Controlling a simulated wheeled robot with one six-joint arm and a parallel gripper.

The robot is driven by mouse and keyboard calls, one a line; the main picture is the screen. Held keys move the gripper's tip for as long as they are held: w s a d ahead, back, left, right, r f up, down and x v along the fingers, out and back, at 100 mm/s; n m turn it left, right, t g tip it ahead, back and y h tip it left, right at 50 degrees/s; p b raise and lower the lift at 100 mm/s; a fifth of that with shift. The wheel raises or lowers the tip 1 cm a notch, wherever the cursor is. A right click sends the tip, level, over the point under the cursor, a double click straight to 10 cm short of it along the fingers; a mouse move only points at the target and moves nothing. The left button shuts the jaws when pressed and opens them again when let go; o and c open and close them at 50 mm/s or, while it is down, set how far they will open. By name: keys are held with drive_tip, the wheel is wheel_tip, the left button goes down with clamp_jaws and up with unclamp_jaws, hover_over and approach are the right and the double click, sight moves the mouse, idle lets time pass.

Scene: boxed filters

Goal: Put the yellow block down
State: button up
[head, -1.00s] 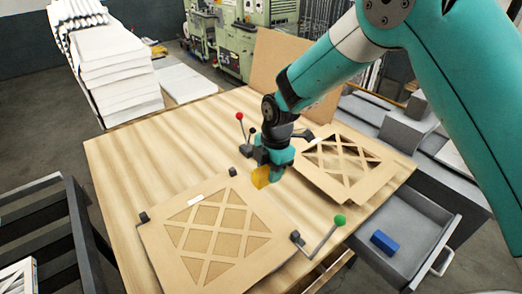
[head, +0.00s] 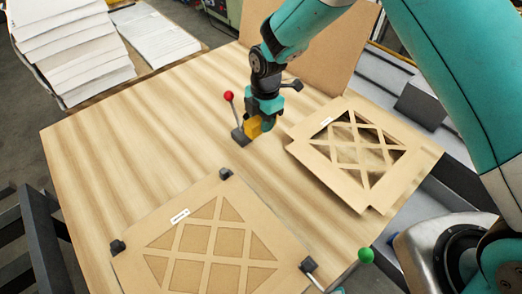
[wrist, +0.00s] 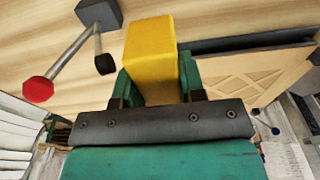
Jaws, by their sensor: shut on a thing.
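The yellow block (head: 254,126) is held between the jaws of my gripper (head: 262,122), near the middle of the wooden table (head: 110,160). In the wrist view the yellow block (wrist: 150,55) stands out between the two green fingers of my gripper (wrist: 152,82), which are shut on it. In the head view my gripper hides part of the block. I cannot tell whether the block touches the table top.
A red-knobbed lever (head: 229,97) stands close to the left of the block. A cardboard lattice frame (head: 300,150) lies to the right; another lattice panel (head: 150,240) sits in front between dark clamps. A green-knobbed lever (head: 365,255) is at front right. The table's left side is clear.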

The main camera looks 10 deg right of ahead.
sight(261, 158)
wheel_tip(261, 158, down, 14)
drive_tip(key=b, duration=0.6)
drive_tip(key=shift+r, duration=0.1)
drive_tip(key=shift+f+b, duration=0.25)
drive_tip(key=shift+b, duration=0.15)
drive_tip(key=o, duration=1)
drive_tip(key=shift+r, duration=0.1)
drive_tip(key=shift+c, duration=0.2)
drive_tip(key=shift+r, duration=0.1)
drive_tip(key=r+p, duration=0.2)
drive_tip(key=r, duration=0.2)
drive_tip(key=r+p, duration=0.2)
drive_tip(key=r, duration=0.2)
drive_tip(key=d+r+p, duration=0.1)
drive_tip(key=r+p, duration=0.1)
drive_tip(key=r, duration=0.2)
drive_tip(key=shift+w+r+p, duration=0.1)
drive_tip(key=shift+w+p, duration=0.2)
